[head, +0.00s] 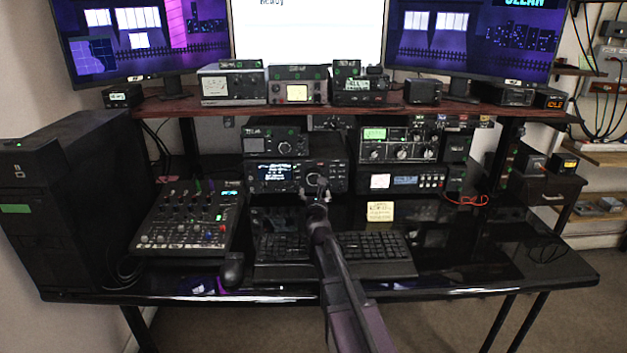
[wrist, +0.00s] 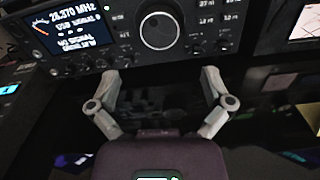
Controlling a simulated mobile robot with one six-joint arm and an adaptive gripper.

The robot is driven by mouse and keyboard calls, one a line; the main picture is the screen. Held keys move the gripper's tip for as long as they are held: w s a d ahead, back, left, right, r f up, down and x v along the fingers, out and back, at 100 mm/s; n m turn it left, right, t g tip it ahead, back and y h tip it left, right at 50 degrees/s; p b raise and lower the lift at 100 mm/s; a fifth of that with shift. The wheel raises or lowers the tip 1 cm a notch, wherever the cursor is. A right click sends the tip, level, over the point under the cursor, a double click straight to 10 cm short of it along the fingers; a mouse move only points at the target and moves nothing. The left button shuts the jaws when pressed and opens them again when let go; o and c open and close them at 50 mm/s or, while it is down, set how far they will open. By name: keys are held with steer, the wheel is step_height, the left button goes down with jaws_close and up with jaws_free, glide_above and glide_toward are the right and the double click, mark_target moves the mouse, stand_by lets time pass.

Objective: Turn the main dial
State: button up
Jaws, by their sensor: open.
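The main dial (wrist: 159,30) is a large round dark knob with a pale ring, on the front of a black radio (wrist: 80,35) with a lit frequency display. In the head view the radio (head: 272,173) stands on the desk under the shelf, and its dial (head: 313,179) shows just beyond my gripper. My gripper (wrist: 157,78) is open and empty, its two grey fingers spread wide. The fingertips sit below the dial in the wrist view, one to each side, apart from it. In the head view my gripper (head: 316,195) is small and its fingers are hard to make out.
A mixer (head: 190,218) stands left of the radio. A split keyboard (head: 375,250) and a mouse (head: 233,268) lie beneath and beside my arm. A yellow note (head: 380,211) stands to the right. More radios (head: 400,145) and the shelf (head: 330,106) are close above. The desk's right side is mostly clear.

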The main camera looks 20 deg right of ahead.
mark_target(314, 180)
steer(key=x, duration=0.9)
steer(key=shift+w, duration=0.3)
steer(key=c, duration=1)
